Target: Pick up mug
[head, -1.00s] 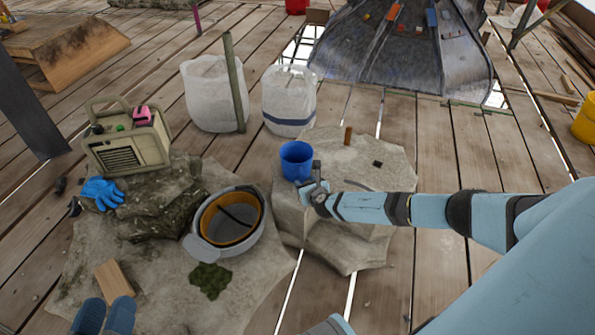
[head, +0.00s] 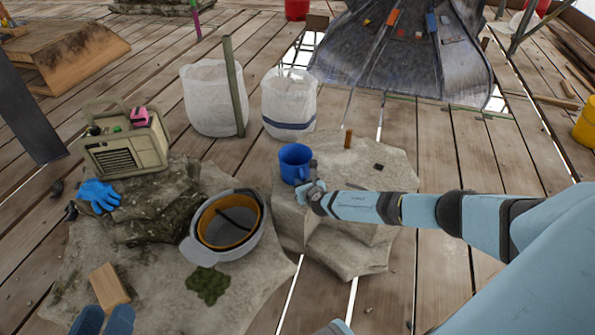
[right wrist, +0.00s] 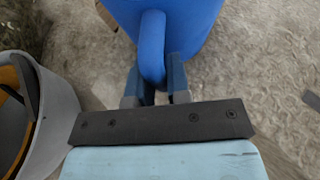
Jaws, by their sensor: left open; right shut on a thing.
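The blue mug (head: 294,160) stands upright on the pale stone block in the head view, its handle side toward my right gripper. In the right wrist view the mug (right wrist: 185,25) is at the top, and its handle (right wrist: 152,48) sits between the two fingers. My right gripper (head: 309,182) is shut on the handle; it also shows in the right wrist view (right wrist: 155,88). My left gripper (head: 100,320) is at the bottom left edge of the head view, open and empty, and partly cut off by the frame.
The stone block (head: 350,215) also carries a small brown piece (head: 348,138) and a dark chip (head: 379,167). An upturned hard hat (head: 226,225) lies left of it. A radio (head: 125,148), blue gloves (head: 100,195) and a wood block (head: 109,286) are further left. White sacks (head: 289,105) stand behind.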

